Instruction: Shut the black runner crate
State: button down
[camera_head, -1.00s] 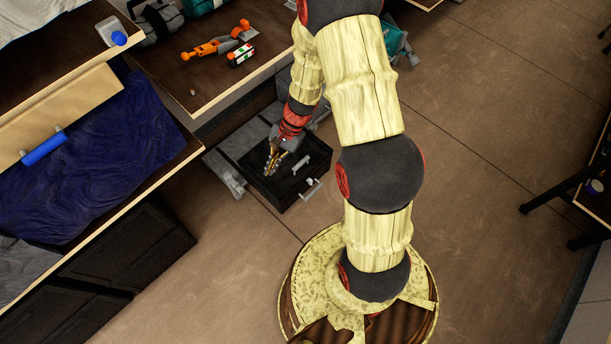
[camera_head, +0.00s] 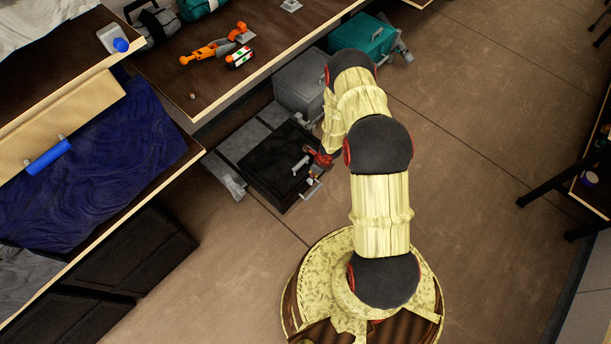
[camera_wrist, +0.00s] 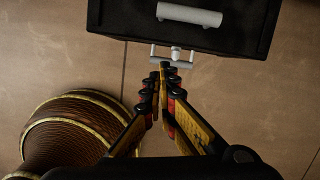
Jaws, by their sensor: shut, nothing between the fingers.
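The black runner crate (camera_head: 270,162) stands on the floor at the centre left of the head view, jutting out from a grey block (camera_head: 236,142). It has a pale grey bar handle (camera_head: 301,164) and a bracket handle (camera_head: 312,189) at its front. In the wrist view the crate (camera_wrist: 235,35) fills the top, with its bar handle (camera_wrist: 190,14) and bracket handle (camera_wrist: 172,57). My gripper (camera_wrist: 164,78) is shut and empty, its tips just short of the bracket handle. Contact cannot be told.
A grey box (camera_head: 302,85) and a teal crate (camera_head: 362,38) stand behind the black crate. The bench (camera_head: 210,85) overhangs at the left, with an orange tool (camera_head: 207,50) on it. The floor (camera_head: 465,150) at the right is open.

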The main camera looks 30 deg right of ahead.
aim_at(300, 179)
jog(key=shift+w+a+f+b, duration=0.6)
jog(key=shift+w+f, duration=0.3)
jog(key=shift+f, duration=0.7)
jog(key=shift+w+a+f+b, duration=0.65)
jog(key=shift+w+f, duration=0.3)
jog(key=shift+f, duration=0.6)
jog(key=shift+w+a+f+b, duration=0.45)
jog(key=shift+w+f+b, duration=0.35)
jog(key=shift+f, duration=0.8)
jog(key=shift+w, duration=0.15)
